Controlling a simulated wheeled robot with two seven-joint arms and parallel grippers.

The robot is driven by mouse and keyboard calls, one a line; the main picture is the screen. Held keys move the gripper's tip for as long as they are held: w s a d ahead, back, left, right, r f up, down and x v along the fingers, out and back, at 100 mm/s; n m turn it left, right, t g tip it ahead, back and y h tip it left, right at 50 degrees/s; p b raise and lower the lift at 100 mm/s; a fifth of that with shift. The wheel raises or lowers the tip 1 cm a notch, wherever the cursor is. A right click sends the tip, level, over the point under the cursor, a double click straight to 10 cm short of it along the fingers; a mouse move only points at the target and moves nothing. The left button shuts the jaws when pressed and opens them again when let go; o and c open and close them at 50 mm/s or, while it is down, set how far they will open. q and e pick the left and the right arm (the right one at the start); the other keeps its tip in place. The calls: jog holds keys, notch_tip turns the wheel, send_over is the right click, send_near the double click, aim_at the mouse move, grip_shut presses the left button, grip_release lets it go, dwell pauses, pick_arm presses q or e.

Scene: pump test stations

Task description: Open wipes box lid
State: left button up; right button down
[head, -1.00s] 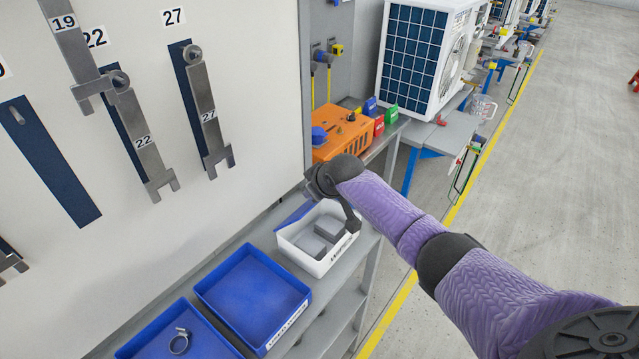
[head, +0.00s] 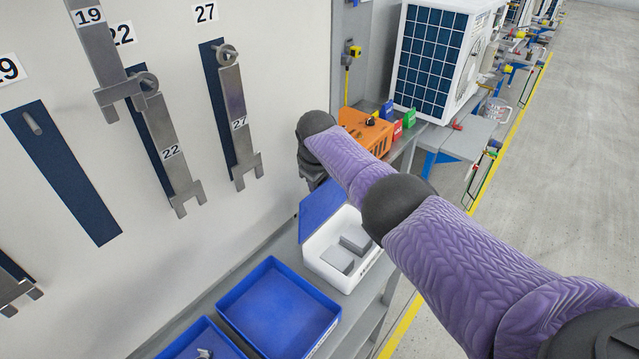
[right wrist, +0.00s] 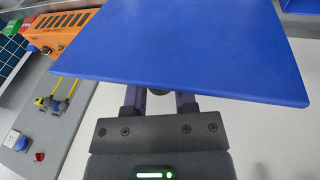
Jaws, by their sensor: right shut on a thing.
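The white wipes box (head: 334,278) stands on the grey shelf in the head view, with grey blocks (head: 345,252) inside. Its blue lid (head: 325,210) is raised along the wall side, so the inside shows. My right gripper (head: 314,182) is at the lid's upper edge, beyond the box opening; its fingertips are mostly hidden. In the right wrist view the lid (right wrist: 190,45) spreads across the top, and the gripper (right wrist: 160,100) is shut on its edge. My left gripper is not in view.
Blue trays (head: 280,305) sit to the left of the box. Numbered wrenches (head: 238,125) hang on the wall panel. An orange unit (head: 365,130) and a large white unit (head: 440,60) stand beyond the arm.

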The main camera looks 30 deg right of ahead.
jog(key=shift+w+a, duration=0.1)
dwell(0.3)
jog(key=shift+c, duration=2.2)
grip_release()
jog(key=shift+w, duration=0.1)
jog(key=p+v, duration=0.2)
jog(key=v, duration=0.1)
jog(key=shift+p, duration=0.35)
jog(key=p+v, duration=0.2)
jog(key=v, duration=0.5)
jog(key=shift+f, duration=0.1)
